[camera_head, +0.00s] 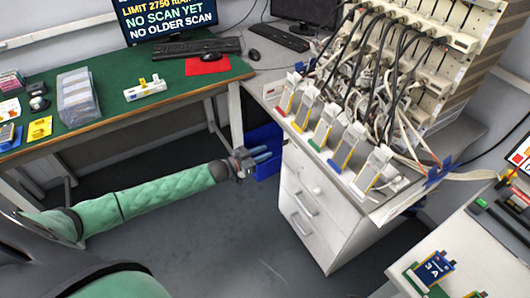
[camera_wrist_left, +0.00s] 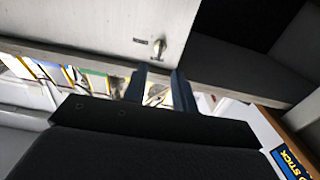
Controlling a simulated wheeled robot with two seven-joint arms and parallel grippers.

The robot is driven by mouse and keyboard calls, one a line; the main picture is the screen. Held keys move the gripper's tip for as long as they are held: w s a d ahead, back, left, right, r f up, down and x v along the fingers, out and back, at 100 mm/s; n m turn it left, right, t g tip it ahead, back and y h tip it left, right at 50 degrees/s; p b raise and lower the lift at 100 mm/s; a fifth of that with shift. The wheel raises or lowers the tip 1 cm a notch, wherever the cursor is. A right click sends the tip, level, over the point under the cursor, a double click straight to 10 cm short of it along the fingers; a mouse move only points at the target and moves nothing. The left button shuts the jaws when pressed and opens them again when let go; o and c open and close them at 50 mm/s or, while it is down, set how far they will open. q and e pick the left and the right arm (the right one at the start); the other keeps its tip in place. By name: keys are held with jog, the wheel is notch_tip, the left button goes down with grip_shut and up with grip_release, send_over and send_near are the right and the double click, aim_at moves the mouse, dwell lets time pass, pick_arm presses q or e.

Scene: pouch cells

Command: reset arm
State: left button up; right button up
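My left arm, in a green quilted sleeve, reaches in from the left in the head view. My left gripper (camera_head: 263,154) is over the floor gap between the green desk and the white cabinet, in front of a blue panel or bin. Its two dark fingers stand apart with nothing visible between them. In the left wrist view the gripper (camera_wrist_left: 158,82) also shows a gap between its fingers, with the cabinet and cell rack beyond. My right gripper is not in view.
The white drawer cabinet (camera_head: 300,209) is close right of the gripper. On its top stand several pouch cells (camera_head: 328,122) below a cabled rack (camera_head: 445,60). The green desk (camera_head: 110,112) is at left. A side table (camera_head: 480,250) is at lower right. Open floor (camera_head: 200,240) lies below the arm.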

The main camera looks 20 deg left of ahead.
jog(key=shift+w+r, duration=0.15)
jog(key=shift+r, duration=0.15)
